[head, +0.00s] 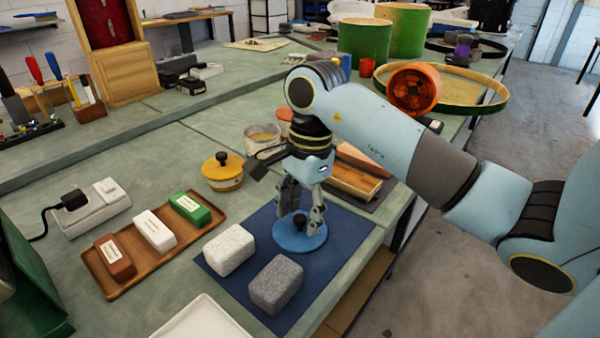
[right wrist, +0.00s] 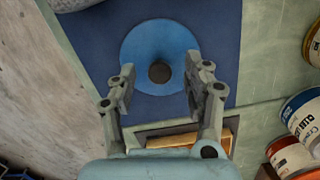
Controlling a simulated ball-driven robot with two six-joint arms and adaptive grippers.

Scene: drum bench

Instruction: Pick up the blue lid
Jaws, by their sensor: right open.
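The blue lid (head: 299,239) is a round disc with a dark knob (head: 300,219) on top. It lies on a dark blue mat (head: 229,262) on the green bench. My right gripper (head: 301,215) points down over the lid, its fingers open on either side of the knob. In the right wrist view the lid (right wrist: 158,42) lies ahead of the open fingers (right wrist: 155,90), with the knob (right wrist: 159,72) in line with the gap between them. Whether the fingers touch the lid I cannot tell. My left gripper is not in view.
A white block (head: 230,250) and a grey block (head: 276,284) sit on the mat near the lid. A wooden box (head: 354,181) stands behind the gripper, and a yellow lidded pot (head: 222,172) is at left. A wooden tray (head: 128,285) holds three small blocks further left.

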